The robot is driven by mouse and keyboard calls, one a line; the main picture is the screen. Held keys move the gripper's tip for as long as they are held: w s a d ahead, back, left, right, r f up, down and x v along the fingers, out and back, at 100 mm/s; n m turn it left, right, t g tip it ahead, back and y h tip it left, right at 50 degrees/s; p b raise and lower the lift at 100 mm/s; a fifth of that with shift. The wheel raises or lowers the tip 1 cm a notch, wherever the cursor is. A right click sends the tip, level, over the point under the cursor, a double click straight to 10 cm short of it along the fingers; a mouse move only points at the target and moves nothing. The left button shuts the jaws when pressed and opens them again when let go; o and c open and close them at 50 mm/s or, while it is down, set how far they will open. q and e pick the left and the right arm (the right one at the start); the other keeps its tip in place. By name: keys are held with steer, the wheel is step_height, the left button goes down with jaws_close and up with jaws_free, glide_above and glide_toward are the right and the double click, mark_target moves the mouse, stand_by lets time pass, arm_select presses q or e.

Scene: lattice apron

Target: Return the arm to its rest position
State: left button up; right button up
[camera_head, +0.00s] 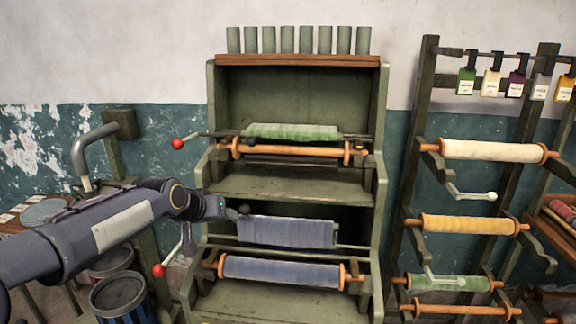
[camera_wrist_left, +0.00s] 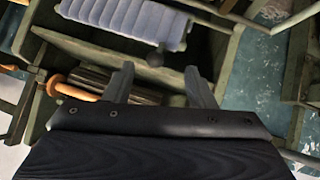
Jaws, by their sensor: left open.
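My left arm (camera_head: 110,225) reaches in from the left in the head view. Its gripper (camera_head: 228,210) is at the left side of the green wooden rack, close to the blue-grey cloth roll (camera_head: 285,232) in the middle. In the left wrist view my left gripper (camera_wrist_left: 160,78) has its two fingers spread apart, with nothing between them. My right gripper is not in view.
The green rack (camera_head: 382,120) holds a green roll (camera_head: 290,131) above and another blue-grey roll (camera_head: 280,271) below. Cranks with red knobs (camera_head: 178,144) (camera_head: 159,270) stick out on its left. A second rack (camera_head: 421,120) with rolls stands right. Buckets (camera_head: 122,297) stand below my arm.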

arm_select(q)
steer(key=s+a+f+g, duration=0.1)
steer(key=s+a+g, duration=0.1)
steer(key=s, duration=1.7)
steer(key=s+d+f, duration=0.1)
steer(key=s+f, duration=0.2)
steer(key=s, duration=0.3)
steer(key=s+d+f+g, duration=0.1)
steer(key=s+f, duration=0.2)
steer(key=s, duration=0.3)
steer(key=s+d+f+n+h, duration=0.1)
steer(key=s+d+f, duration=0.1)
steer(key=s, duration=0.4)
steer(key=shift+s+f+g, duration=0.35)
steer(key=shift+f+g, duration=0.05)
steer(key=shift+f, duration=0.3)
